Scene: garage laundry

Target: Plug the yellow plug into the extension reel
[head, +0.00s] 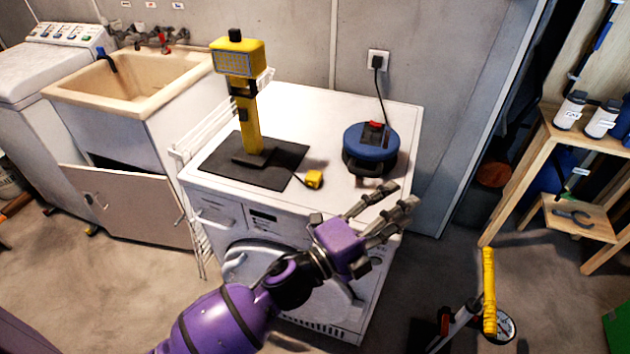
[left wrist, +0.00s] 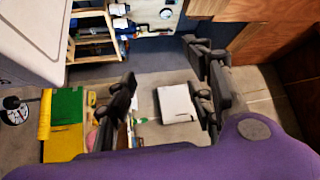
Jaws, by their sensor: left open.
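In the head view a small yellow plug (head: 314,179) lies on the white machine top, just right of a dark mat (head: 222,167). A thin dark cord runs from it toward the yellow work lamp (head: 247,118) standing on the mat. The blue extension reel (head: 370,150) sits at the right on the same top, with a red part on it; its cord goes up to a wall socket. My left gripper (head: 387,212) is open and empty near the machine's front right edge, in front of the reel. It also shows open in the left wrist view (left wrist: 165,85). My right gripper is out of view.
The white washing machine (head: 300,225) has clear top between plug and reel. A wall socket (head: 377,60) is behind. A drying rack stands at its left, beside a sink (head: 130,80). Wooden shelves (head: 575,140) with bottles and a yellow-handled item (head: 489,290) are at the right.

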